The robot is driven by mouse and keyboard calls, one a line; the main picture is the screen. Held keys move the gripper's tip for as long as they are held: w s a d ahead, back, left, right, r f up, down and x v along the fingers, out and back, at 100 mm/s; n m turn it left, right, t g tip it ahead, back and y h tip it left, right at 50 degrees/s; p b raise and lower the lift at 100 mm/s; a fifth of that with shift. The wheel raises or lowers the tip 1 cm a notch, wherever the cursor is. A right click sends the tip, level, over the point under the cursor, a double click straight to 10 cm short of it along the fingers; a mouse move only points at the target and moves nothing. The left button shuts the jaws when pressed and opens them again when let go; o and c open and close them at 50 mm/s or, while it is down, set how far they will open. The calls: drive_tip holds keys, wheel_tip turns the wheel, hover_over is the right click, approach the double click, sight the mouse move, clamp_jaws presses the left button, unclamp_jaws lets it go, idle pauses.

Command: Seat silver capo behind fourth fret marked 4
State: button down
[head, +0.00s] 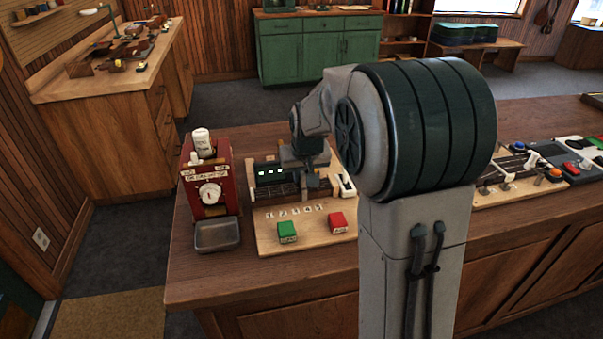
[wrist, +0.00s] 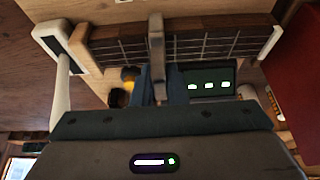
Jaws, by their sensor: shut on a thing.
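The silver capo (wrist: 156,45) shows in the wrist view as a narrow grey bar. It lies in front of or across the dark fretboard (wrist: 205,46) with its pale strings and frets. My gripper (wrist: 159,97) is shut on the capo's near end. In the head view my gripper (head: 305,187) points down over the fretboard (head: 284,193), and the capo there is too small and covered to make out. I cannot tell whether the capo touches the strings. Small number labels (head: 294,213) stand on the board in front of the neck, too small to read surely.
A lit display (head: 270,175) sits behind the neck. A green block (head: 287,231) and a red block (head: 338,221) are on the wooden board's front. A red dial stand (head: 208,178) and a grey tray (head: 217,235) stand left. A white lever (wrist: 63,75) is at the neck's end.

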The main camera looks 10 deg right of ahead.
drive_tip(key=shift+f+b, duration=0.3)
drive_tip(key=shift+f, duration=0.1)
drive_tip(key=c, duration=1.7)
unclamp_jaws()
drive_tip(key=shift+r, duration=0.1)
drive_tip(key=p+v, duration=0.6)
drive_tip(key=v, duration=0.5)
